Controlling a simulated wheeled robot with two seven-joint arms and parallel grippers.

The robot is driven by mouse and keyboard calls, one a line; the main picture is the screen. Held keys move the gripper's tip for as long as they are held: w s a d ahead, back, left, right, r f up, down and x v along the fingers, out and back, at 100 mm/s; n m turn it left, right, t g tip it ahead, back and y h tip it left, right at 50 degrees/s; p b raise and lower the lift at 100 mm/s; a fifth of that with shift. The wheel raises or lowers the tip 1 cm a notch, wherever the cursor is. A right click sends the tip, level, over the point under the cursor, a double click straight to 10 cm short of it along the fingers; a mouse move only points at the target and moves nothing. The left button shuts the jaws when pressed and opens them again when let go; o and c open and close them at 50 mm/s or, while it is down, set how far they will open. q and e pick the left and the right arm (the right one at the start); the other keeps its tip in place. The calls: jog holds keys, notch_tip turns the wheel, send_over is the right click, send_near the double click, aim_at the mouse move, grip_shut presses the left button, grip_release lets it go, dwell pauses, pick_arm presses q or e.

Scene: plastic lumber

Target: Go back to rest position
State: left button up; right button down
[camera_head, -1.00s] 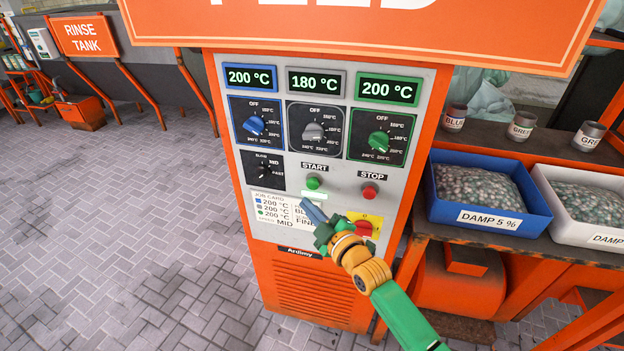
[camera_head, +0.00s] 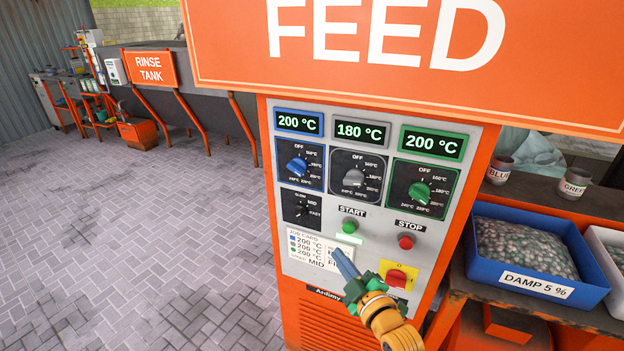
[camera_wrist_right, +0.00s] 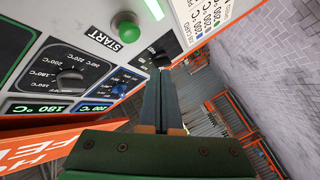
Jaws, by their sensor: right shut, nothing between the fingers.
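My right gripper (camera_head: 345,263) is shut and empty in front of the control panel's lower part, by the job card (camera_head: 318,252). Its blue-grey fingers lie together in the right wrist view (camera_wrist_right: 158,100). The green START button (camera_head: 350,227) is just above the fingertips, with a lit green strip under its label side. The red STOP button (camera_head: 405,242) is to its right. My left gripper is not in view.
The orange machine (camera_head: 485,160) with its FEED sign stands in front. A blue bin (camera_head: 590,270) of pellets labelled DAMP 5 % sits on a bench at right. The paved floor (camera_head: 130,240) at left is clear. A rinse tank stands behind.

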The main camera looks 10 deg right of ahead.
jog(key=s+d+f+m+g+h, duration=0.15)
jog(key=s+f, duration=0.25)
jog(key=f, duration=0.5)
jog(key=s+f+m+g, duration=0.25)
jog(key=s+f, duration=0.25)
jog(key=f, duration=0.3)
jog(key=s+d+f+m+g+h, duration=0.1)
jog(key=s+f+g, duration=0.25)
jog(key=f, duration=0.55)
jog(key=s+f+m+g, duration=0.1)
jog(key=s+f, duration=0.3)
jog(key=s, duration=0.6)
jog(key=s+f+m+g, duration=0.2)
jog(key=s+f+g, duration=0.2)
jog(key=s, duration=0.6)
jog(key=s+f+m+g+h, duration=0.1)
jog(key=s+f+g, duration=0.2)
jog(key=s, duration=0.7)
notch_tip(320, 180, down, 3)
jog(key=shift+s+d+r+m, duration=0.2)
jog(key=shift+s+d+m, duration=0.15)
jog(key=shift+d, duration=0.1)
